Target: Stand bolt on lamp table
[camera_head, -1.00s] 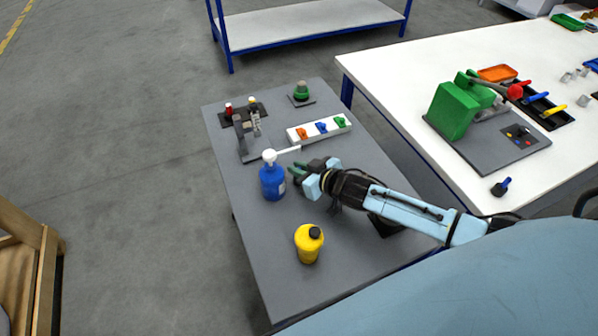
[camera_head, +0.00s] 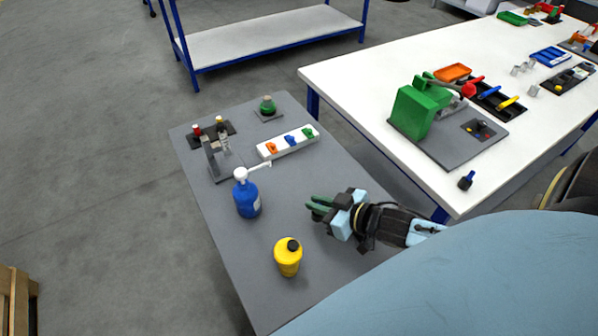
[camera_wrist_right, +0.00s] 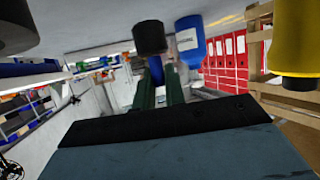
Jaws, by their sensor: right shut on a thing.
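My right gripper (camera_head: 319,206) is over the grey table (camera_head: 215,222), right of the blue pump bottle and beyond the yellow bottle. In the right wrist view its green fingers (camera_wrist_right: 160,88) are shut on a small piece with a wide black end (camera_wrist_right: 150,37) and a blue part (camera_wrist_right: 156,68), which I take as the bolt. The black end sticks out past the fingers, towards the tabletop in that upside-down view. I cannot make out the held piece in the head view, nor whether it touches the table. My left gripper is not in view.
On the grey table stand the blue pump bottle (camera_head: 247,198), the yellow bottle (camera_head: 288,257), a white strip with coloured knobs (camera_head: 288,143), a green lamp (camera_head: 267,104) and a red-topped part (camera_head: 196,130). A white bench (camera_head: 370,75) stands at right, bearing a blue-and-black piece (camera_head: 466,180).

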